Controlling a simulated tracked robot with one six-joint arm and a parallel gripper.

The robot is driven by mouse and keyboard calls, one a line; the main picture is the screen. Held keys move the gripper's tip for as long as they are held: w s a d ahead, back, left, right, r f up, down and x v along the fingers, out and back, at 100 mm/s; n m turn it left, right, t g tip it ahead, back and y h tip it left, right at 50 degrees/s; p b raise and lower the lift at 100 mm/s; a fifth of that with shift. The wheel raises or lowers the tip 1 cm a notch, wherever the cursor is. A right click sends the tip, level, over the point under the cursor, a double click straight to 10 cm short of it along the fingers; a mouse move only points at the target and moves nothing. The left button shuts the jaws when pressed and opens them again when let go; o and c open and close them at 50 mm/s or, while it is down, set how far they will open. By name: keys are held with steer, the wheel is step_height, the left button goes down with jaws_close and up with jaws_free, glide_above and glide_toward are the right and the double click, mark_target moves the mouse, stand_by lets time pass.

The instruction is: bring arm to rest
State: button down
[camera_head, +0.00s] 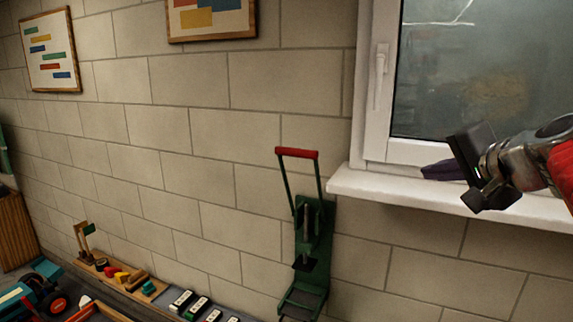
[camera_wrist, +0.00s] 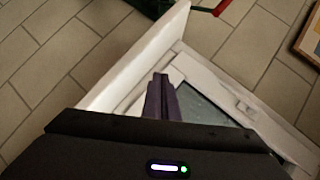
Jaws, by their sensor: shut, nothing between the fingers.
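My gripper (camera_head: 436,171) is at the right of the head view, raised in front of the white window sill and the lower part of the window. Its dark fingers point left and lie together, with nothing between them. In the wrist view the fingers (camera_wrist: 163,98) show as one narrow dark shape in front of the window frame. My arm reaches in from the right edge of the head view. I cannot tell the exact gap between my gripper and the sill.
The window (camera_head: 480,75) and its sill (camera_head: 390,187) are close by my gripper. A green stand with a red handle (camera_head: 297,153) is against the block wall to the left. A wooden tray (camera_head: 122,275) and a teal toy vehicle (camera_head: 38,290) are at lower left.

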steer(key=s+a+f+n+g, duration=0.3)
steer(key=s+a+f+n, duration=0.3)
steer(key=s+f, duration=0.4)
steer(key=s+a+f+n+g+h, duration=0.1)
steer(key=s+a+f+n+g, duration=0.3)
steer(key=f, duration=1.4)
steer(key=s+a+n, duration=0.1)
steer(key=s+a, duration=0.3)
steer(key=s, duration=0.3)
steer(key=shift+s+n+g+h, duration=0.3)
steer(key=shift+n, duration=0.1)
